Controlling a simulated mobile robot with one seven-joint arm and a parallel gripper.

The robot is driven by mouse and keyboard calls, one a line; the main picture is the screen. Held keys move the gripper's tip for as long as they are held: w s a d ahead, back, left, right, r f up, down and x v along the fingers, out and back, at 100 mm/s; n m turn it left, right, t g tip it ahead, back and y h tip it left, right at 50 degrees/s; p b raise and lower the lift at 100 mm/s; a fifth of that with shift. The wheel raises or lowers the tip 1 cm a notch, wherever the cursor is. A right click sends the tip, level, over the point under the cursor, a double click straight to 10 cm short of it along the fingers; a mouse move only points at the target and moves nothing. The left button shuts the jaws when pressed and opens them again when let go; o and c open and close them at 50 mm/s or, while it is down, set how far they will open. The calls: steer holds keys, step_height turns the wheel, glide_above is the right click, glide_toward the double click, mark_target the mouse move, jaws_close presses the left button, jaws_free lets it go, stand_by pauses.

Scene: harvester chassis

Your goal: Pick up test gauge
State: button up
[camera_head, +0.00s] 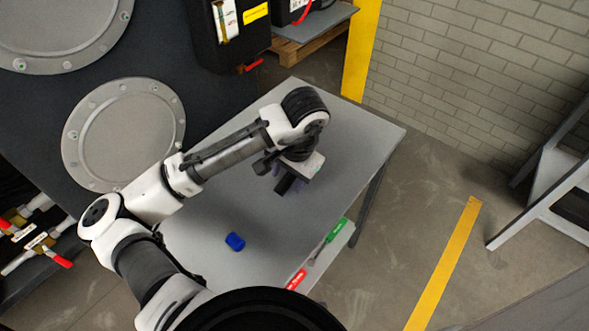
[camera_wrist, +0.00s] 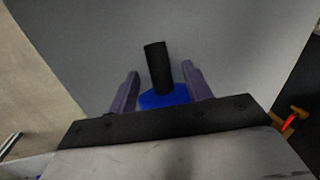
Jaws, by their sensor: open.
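A piece with a blue round base (camera_wrist: 165,98) and a black cylindrical stem (camera_wrist: 158,68), which looks like the test gauge, shows in the wrist view. My gripper (camera_wrist: 161,72) is open, with one purple finger on each side of this piece. Gaps show between the fingers and the stem; whether a finger touches the blue base I cannot tell. The lower part of the base is hidden behind my gripper body.
Green (camera_head: 337,230) and red (camera_head: 297,279) handled tools lie along the table's front right edge. The chassis with round covers (camera_head: 123,134) is at left. The table's far right is clear.

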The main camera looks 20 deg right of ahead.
steer(key=shift+w+f, duration=0.1)
steer(key=shift+f, duration=0.4)
jaws_close()
steer(key=shift+r, duration=0.15)
